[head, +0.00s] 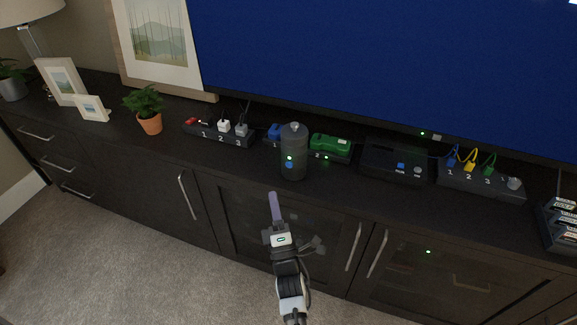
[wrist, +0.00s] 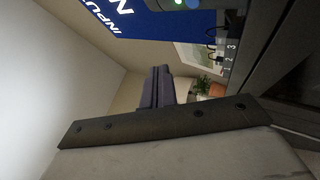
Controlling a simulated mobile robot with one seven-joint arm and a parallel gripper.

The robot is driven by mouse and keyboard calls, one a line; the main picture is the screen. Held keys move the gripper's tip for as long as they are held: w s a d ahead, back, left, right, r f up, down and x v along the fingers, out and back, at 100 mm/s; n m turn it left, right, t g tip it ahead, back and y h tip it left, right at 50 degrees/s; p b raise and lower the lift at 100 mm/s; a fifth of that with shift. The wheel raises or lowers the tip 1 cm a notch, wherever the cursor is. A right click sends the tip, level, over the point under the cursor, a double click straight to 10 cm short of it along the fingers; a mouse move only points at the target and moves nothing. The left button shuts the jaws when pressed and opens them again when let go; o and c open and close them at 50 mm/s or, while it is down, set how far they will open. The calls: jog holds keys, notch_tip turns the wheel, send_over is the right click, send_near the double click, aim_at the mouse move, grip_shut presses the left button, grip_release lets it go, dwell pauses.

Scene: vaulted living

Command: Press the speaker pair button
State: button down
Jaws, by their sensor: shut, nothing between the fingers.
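The speaker (head: 293,140) is a dark upright cylinder near the front edge of the cabinet top. A green light and a small blue button (head: 289,164) show low on its front. Part of the speaker (wrist: 205,18) shows at the top edge of the wrist view, mostly cut off. My gripper (head: 274,196) is below and slightly left of the speaker in the head view, with purple-grey fingers together and empty. The fingers (wrist: 160,88) also show in the wrist view. They look apart from the button.
A power strip (head: 205,135) stands left of the speaker and a green device (head: 330,146) right of it. A black box (head: 395,163) and a numbered hub (head: 480,180) stand further right. The television (head: 390,70) is behind. Floor in front is clear.

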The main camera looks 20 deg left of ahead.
send_near(289, 164)
jog(key=w+a+r, duration=0.2)
jog(key=a+r, duration=0.2)
jog(key=shift+w+d+p, duration=0.1)
jog(key=shift+w+p, duration=0.25)
jog(key=shift+w, duration=0.15)
jog(key=shift+w, duration=0.15)
dwell(1.7)
jog(key=shift+w, duration=0.25)
jog(key=shift+w+d+r+b, duration=0.1)
jog(key=shift+w+r+b, duration=0.15)
jog(key=shift+w+b, duration=0.15)
dwell(0.6)
